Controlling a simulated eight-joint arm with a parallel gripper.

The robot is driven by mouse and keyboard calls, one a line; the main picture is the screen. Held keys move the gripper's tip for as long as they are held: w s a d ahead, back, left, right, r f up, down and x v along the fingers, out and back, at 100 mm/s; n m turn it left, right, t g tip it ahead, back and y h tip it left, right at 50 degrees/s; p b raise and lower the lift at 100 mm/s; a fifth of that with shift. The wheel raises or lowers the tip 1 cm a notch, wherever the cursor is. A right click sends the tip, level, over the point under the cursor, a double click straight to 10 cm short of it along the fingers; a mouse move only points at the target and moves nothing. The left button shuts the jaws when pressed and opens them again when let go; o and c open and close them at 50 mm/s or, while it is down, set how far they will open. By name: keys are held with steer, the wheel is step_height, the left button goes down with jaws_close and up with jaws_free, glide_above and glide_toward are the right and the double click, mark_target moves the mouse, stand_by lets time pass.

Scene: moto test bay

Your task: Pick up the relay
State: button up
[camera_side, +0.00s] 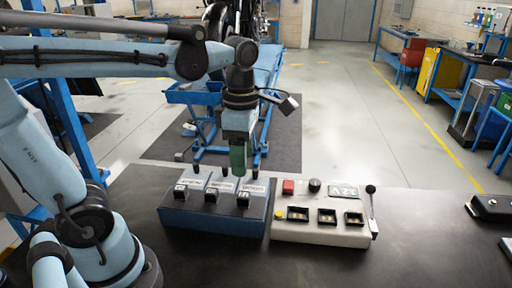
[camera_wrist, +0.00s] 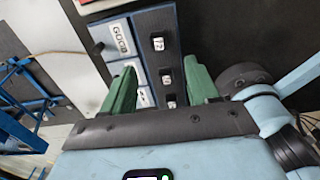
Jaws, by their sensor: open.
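My gripper (camera_side: 238,170) has green fingers pointing down over the back of the tray, near the middle and right labels. In the wrist view my gripper (camera_wrist: 162,66) is open, its fingers apart on either side of the tray strip. A relay (camera_wrist: 165,76) shows between them, with another relay (camera_wrist: 157,43) beyond. Nothing is held.
A pale test box (camera_side: 320,234) stands right of the tray, with a red button (camera_side: 288,187), a black knob (camera_side: 314,185), a 12V panel, three sockets and an upright lever (camera_side: 371,203). A black case (camera_side: 490,207) lies far right. The dark tabletop in front is clear.

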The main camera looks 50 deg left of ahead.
mark_target(244, 195)
steer(key=shift+f, duration=5)
jaws_close()
